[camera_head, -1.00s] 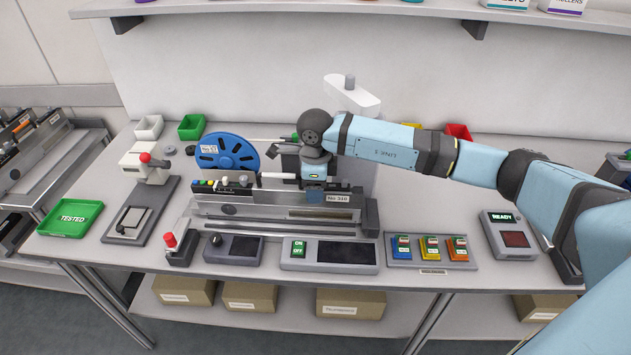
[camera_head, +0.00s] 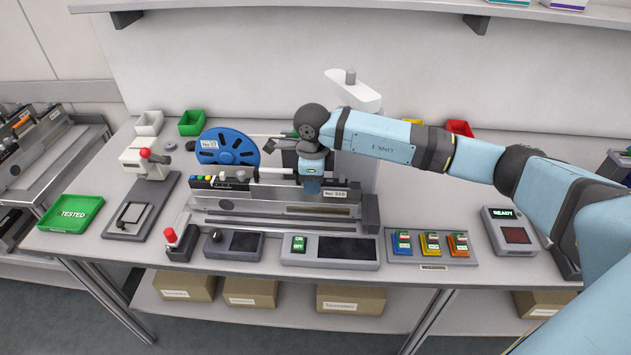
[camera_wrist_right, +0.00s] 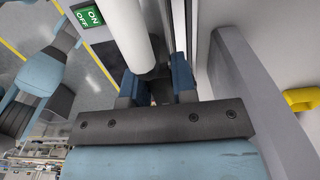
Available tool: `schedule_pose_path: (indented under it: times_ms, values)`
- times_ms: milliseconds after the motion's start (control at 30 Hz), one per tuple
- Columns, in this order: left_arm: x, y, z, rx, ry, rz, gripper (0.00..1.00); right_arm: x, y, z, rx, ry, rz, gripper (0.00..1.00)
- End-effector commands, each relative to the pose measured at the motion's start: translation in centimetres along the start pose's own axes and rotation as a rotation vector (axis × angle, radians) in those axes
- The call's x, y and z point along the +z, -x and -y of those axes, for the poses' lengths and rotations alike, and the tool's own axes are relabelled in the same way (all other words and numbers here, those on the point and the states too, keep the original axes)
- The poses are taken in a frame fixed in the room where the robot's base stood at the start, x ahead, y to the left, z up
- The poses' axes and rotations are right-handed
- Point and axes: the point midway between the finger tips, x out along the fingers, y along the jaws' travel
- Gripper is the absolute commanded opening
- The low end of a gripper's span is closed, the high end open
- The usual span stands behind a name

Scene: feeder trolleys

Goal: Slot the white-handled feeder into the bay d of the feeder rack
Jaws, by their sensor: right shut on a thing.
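The feeder (camera_head: 255,204) is a long grey unit on a bench fixture, with a white handle (camera_head: 275,172) along its top and coloured buttons at its left end. My right gripper (camera_head: 312,188) is shut on the handle near its right end. In the right wrist view the white handle (camera_wrist_right: 122,35) runs between the blue fingers (camera_wrist_right: 157,88). A trolley rack (camera_head: 62,150) with slanted feeders stands at the left edge; bay letters are not readable, so I cannot tell bay d. My left gripper is not in view.
A blue reel (camera_head: 228,147) stands behind the feeder and a white column (camera_head: 357,140) behind my gripper. A red-knobbed press (camera_head: 150,170), a green TESTED tray (camera_head: 72,212) and a READY box (camera_head: 510,232) stand around it. A shelf (camera_head: 400,18) runs overhead.

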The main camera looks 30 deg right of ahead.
Motion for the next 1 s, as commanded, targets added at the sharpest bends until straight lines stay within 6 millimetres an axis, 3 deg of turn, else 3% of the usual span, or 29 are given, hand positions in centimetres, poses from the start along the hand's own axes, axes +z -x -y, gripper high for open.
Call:
schedule_pose_path:
  times_ms: [700,733,833,1000]
  values:
    - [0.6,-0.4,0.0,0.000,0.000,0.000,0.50,1.9,0.0,0.0,0.000,0.001,0.002,0.00]
    - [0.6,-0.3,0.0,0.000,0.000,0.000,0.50,1.8,0.1,0.0,0.000,0.000,0.001,0.32]
    - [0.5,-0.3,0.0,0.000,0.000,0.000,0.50,1.8,0.1,0.0,0.000,0.000,0.001,0.55]
    - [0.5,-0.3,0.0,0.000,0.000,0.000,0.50,1.8,0.0,0.0,0.000,0.001,0.001,0.55]
